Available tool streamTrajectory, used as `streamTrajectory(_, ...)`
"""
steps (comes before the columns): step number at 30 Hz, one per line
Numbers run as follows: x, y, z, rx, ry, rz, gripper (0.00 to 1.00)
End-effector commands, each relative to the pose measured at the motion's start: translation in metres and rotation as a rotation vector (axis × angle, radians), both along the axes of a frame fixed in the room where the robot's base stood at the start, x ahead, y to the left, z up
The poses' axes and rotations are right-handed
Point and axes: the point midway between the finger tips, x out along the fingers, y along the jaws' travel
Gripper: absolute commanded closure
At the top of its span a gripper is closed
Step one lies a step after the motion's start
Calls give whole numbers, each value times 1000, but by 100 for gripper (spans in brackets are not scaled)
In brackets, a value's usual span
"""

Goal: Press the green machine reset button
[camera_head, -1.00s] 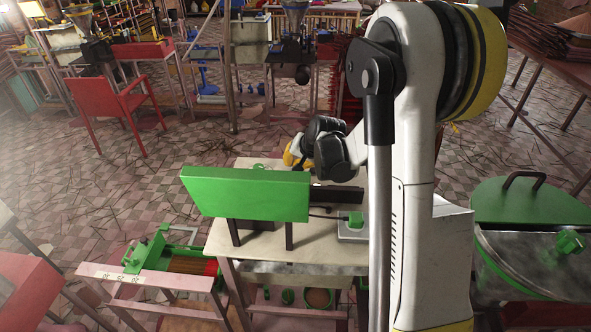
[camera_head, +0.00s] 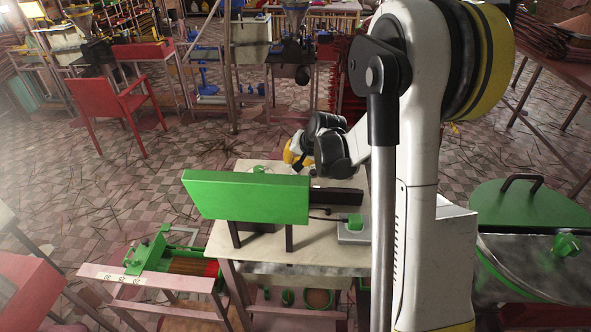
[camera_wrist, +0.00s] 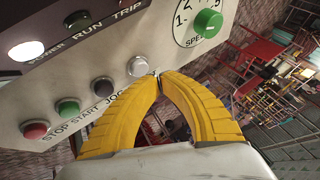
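In the wrist view, a grey control panel (camera_wrist: 100,67) carries a row of buttons: a red one (camera_wrist: 36,129) marked STOP, a green one (camera_wrist: 67,107) marked START, a dark one (camera_wrist: 102,87) marked JOG, and a silver one (camera_wrist: 138,67) whose label is hidden. My gripper (camera_wrist: 158,76) has its yellow fingertips together, empty, close beside the silver button at its lower right. I cannot tell whether they touch the panel. In the head view, the green machine (camera_head: 246,197) stands on a table, its buttons facing away. My gripper's tips are hidden there.
The panel also has a green speed knob (camera_wrist: 208,23) and indicator lamps (camera_wrist: 27,50). The pale table (camera_head: 300,247) bears a small grey box with a green top (camera_head: 354,222). A green-lidded drum (camera_head: 530,212) stands right, a red chair (camera_head: 118,100) at back left.

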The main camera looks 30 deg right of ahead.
Motion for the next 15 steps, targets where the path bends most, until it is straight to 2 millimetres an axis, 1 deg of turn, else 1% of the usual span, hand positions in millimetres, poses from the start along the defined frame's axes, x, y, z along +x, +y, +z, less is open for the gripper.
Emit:
streamTrajectory(7,0,0,3,0,0,0,100)
streamTrajectory(11,0,0,14,0,0,0,100)
streamTrajectory(15,0,0,29,0,0,0,100)
